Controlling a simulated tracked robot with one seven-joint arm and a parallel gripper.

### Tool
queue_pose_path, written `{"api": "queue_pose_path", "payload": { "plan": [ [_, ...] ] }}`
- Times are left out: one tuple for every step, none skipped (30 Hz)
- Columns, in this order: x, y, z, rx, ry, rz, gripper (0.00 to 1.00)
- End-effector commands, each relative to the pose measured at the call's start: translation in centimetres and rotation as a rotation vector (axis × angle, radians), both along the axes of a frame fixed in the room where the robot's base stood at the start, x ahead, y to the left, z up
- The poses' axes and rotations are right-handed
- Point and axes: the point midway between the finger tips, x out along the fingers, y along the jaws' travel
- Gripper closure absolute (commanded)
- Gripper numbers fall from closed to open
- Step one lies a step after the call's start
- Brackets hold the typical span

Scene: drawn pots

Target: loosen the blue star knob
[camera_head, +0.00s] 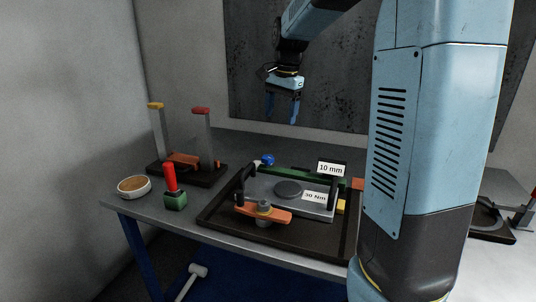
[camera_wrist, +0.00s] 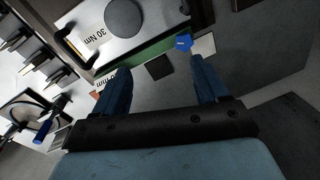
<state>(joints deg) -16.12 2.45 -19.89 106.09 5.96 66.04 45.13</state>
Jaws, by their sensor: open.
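The blue star knob (camera_head: 267,159) sits at the back left end of a green bar (camera_head: 290,174), behind the grey block (camera_head: 314,206) in the dark tray. It also shows in the wrist view (camera_wrist: 183,42), beyond my right-hand finger and beside a pale piece. Its lobes are too small to make out clearly. My gripper (camera_head: 283,112) hangs high above the table, pointing down, well apart from the knob. In the wrist view my gripper (camera_wrist: 160,78) has its two blue fingers wide apart with nothing between them.
The dark tray (camera_head: 205,217) also holds an orange lever (camera_head: 263,213) and black handles. A red-handled tool (camera_head: 170,178) in a green base, a round dish (camera_head: 134,186) and a stand with two posts (camera_head: 205,140) stand left. A grey wall panel is behind.

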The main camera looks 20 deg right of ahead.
Motion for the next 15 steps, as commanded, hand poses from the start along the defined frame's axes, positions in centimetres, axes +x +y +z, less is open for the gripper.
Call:
{"api": "queue_pose_path", "payload": {
  "plan": [
    [1.6,0.3,-0.7,-0.007,0.022,-0.034,0.27],
    [2.4,0.4,-1.0,-0.011,0.033,-0.059,0.27],
    [3.5,0.5,-1.4,-0.016,0.047,-0.09,0.27],
    [4.2,0.6,-1.7,-0.02,0.056,-0.113,0.27],
    [4.9,0.7,-2.0,-0.025,0.064,-0.132,0.27],
    [5.7,0.8,-2.4,-0.032,0.076,-0.158,0.27],
    [6.2,0.9,-2.7,-0.036,0.083,-0.176,0.27],
    [6.7,1.0,-2.9,-0.041,0.089,-0.191,0.27],
    [7.3,1.2,-3.2,-0.045,0.094,-0.209,0.27],
    [7.7,1.3,-3.4,-0.048,0.099,-0.22,0.27],
    [8.0,1.3,-3.5,-0.051,0.102,-0.231,0.27],
    [8.4,1.4,-3.7,-0.054,0.107,-0.243,0.27],
    [8.5,1.4,-3.8,-0.057,0.11,-0.25,0.27],
    [8.7,1.4,-3.9,-0.058,0.112,-0.255,0.27],
    [8.8,1.5,-4.0,-0.059,0.113,-0.26,0.27]
  ]
}}
